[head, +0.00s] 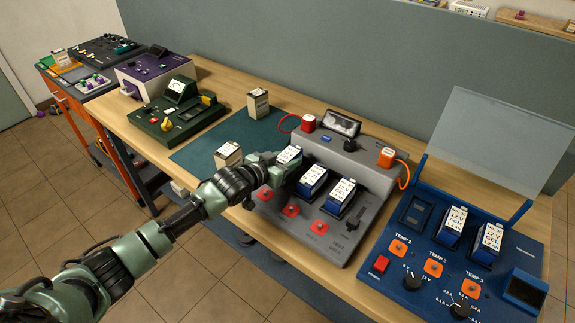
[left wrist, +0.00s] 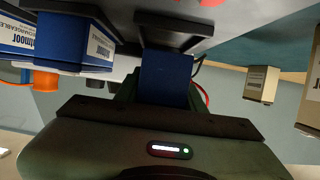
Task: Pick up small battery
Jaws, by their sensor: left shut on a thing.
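My left gripper (head: 283,166) is shut on a small blue battery with a white top label (head: 289,155), at the leftmost bay of the grey charger (head: 335,240). In the left wrist view, which looks upside down, the held blue battery (left wrist: 165,78) stands between my gripper's body and a dark bay (left wrist: 172,28). I cannot tell whether it is seated or slightly lifted. Two similar blue batteries stand beside it in the charger, a nearer one (head: 312,182) and one on the right (head: 340,196). My right gripper is not in view.
A blue tester (head: 395,268) with a raised clear lid (head: 503,140) and two batteries stands at right. Cream boxes (head: 229,155) (head: 258,102) stand on the teal mat (head: 200,150). Green (head: 177,112) and purple (head: 150,72) devices are at left. Part of the mat is clear.

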